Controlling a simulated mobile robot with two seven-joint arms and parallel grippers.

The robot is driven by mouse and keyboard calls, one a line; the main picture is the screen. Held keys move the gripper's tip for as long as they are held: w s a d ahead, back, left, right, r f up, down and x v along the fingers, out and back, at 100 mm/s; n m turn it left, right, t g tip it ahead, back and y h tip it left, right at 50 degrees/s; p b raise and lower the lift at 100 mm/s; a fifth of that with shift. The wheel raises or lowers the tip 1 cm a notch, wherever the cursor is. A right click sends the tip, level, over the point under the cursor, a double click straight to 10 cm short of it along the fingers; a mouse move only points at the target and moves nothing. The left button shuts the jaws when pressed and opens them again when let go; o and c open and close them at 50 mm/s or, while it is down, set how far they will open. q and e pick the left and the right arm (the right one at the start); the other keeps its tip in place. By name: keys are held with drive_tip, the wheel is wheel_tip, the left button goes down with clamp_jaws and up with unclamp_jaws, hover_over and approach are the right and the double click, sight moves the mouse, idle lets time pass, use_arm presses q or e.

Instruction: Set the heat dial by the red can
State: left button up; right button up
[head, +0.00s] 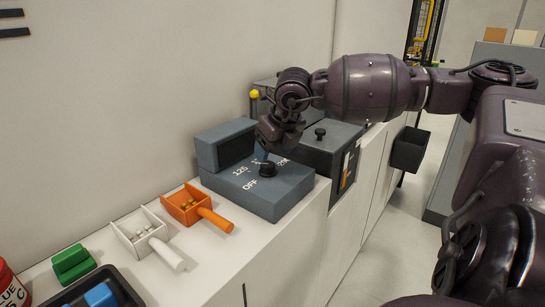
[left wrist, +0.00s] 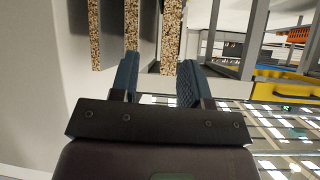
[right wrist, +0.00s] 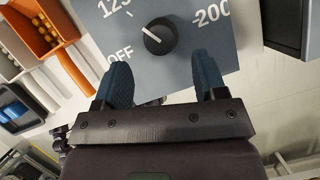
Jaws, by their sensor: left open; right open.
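The heat dial is a black round knob (head: 267,168) on top of a blue-grey box (head: 285,197) marked OFF, 125 and further numbers. In the right wrist view the knob (right wrist: 160,37) shows a white pointer line toward the left, seemingly between OFF and 125. My right gripper (right wrist: 162,72) is open and empty, its fingertips close to the knob, which lies just beyond them. In the head view it hangs over the box and partly hides the numbers. The red can (head: 11,288) is at the lower left, cut off, its label only partly readable. My left gripper (left wrist: 158,82) is open and empty, away from the counter.
An orange scoop (head: 190,203) and a white scoop (head: 140,232) with small pellets lie left of the box. A green block (head: 72,264) and a dark tray (head: 125,291) sit nearer the can. A dark box (head: 325,150) stands behind. Upright boards (left wrist: 170,35) are near my left gripper.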

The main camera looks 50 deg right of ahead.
use_arm(q)
drive_tip(key=shift+s+r+p, duration=0.4)
drive_tip(key=shift+s+p, duration=0.1)
drive_tip(key=shift+p, duration=0.25)
use_arm(e)
drive_tip(key=v, duration=0.6)
use_arm(q)
drive_tip(key=shift+w+a+r, duration=0.1)
drive_tip(key=shift+w+r, duration=0.05)
drive_tip(key=shift+w, duration=0.1)
